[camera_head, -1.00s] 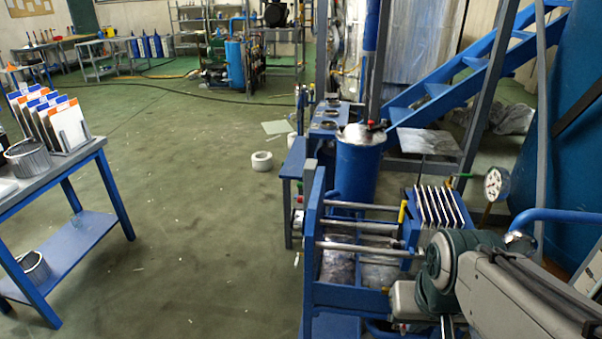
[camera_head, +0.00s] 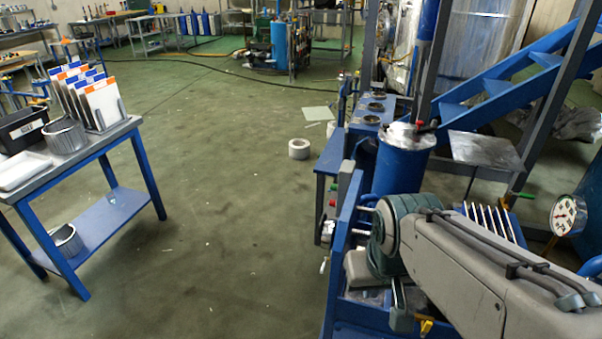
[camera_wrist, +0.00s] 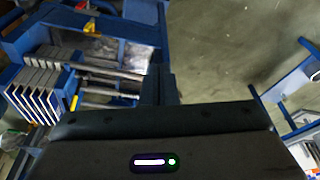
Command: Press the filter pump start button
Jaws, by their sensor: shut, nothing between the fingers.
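The filter press with its blue frame (camera_head: 345,245) and white plates (camera_head: 490,222) stands at the lower right in the head view, partly behind my arm. Its plates (camera_wrist: 35,95) and rods show at the left in the wrist view. A small red knob-like part (camera_head: 331,203) is on the side of the blue bench beside the press; I cannot tell whether it is the start button. No part is clearly recognisable as the pump start button. My gripper (camera_wrist: 158,88) is shut and empty in the wrist view, pointing past the press frame's end toward the floor.
A blue table (camera_head: 95,145) with a plate rack and a metal basket (camera_head: 64,136) stands at the left. A white roll (camera_head: 299,149) lies on the floor. A blue tank (camera_head: 402,165) and a gauge (camera_head: 568,215) are at the right.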

